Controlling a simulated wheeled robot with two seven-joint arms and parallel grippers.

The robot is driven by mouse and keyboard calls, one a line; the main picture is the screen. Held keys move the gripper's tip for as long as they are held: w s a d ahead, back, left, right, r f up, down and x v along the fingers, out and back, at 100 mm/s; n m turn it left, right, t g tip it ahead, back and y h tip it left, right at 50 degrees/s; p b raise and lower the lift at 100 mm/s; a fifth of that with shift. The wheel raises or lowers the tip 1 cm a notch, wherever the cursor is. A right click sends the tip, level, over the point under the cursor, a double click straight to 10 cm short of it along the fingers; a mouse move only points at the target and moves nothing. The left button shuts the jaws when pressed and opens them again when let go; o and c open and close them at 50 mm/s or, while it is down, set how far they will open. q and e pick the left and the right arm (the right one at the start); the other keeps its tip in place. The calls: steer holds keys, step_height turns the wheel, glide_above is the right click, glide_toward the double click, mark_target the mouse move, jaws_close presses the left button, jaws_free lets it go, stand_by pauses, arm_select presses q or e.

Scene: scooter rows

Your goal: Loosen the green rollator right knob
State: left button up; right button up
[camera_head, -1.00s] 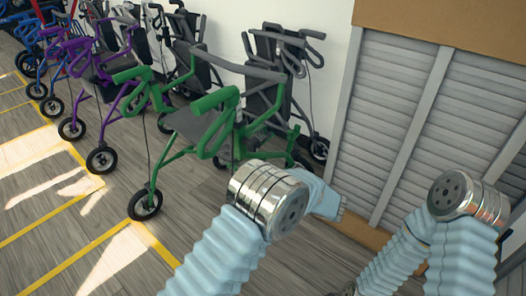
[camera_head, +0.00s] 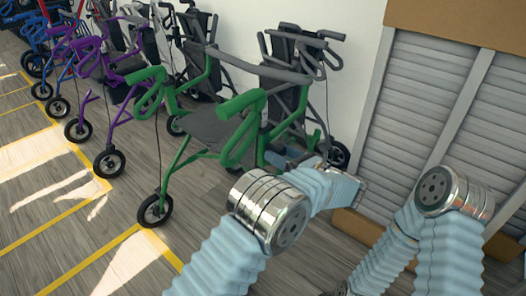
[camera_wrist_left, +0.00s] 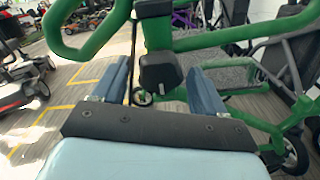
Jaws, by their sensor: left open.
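The green rollator (camera_head: 178,160) stands in the middle of the head view, with its dark seat and green looped handles. My left gripper (camera_head: 284,155) is at the right side of its frame, partly hidden by the frame and my own arm. In the left wrist view, a black knob (camera_wrist_left: 160,72) hangs below a green tube. My left gripper's two blue fingers (camera_wrist_left: 158,82) are apart, one on each side of the knob, with visible gaps. My right arm shows at the right of the head view, but its gripper is not visible.
A purple rollator (camera_head: 112,90) and blue ones stand in a row to the left. A dark grey rollator (camera_head: 290,75) stands close behind, against the white wall. A grey slatted shutter (camera_head: 415,110) is at the right. The wooden floor (camera_head: 60,215) in front is clear.

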arm_select(q)
steer(key=shift+w+a, duration=0.3)
steer(key=shift+a, duration=0.15)
arm_select(e)
steer(key=shift+w+a+f, duration=0.1)
steer(key=shift+w+a, duration=0.2)
steer(key=shift+a, duration=0.1)
arm_select(q)
steer(key=c, duration=1)
steer(key=shift+o, duration=0.2)
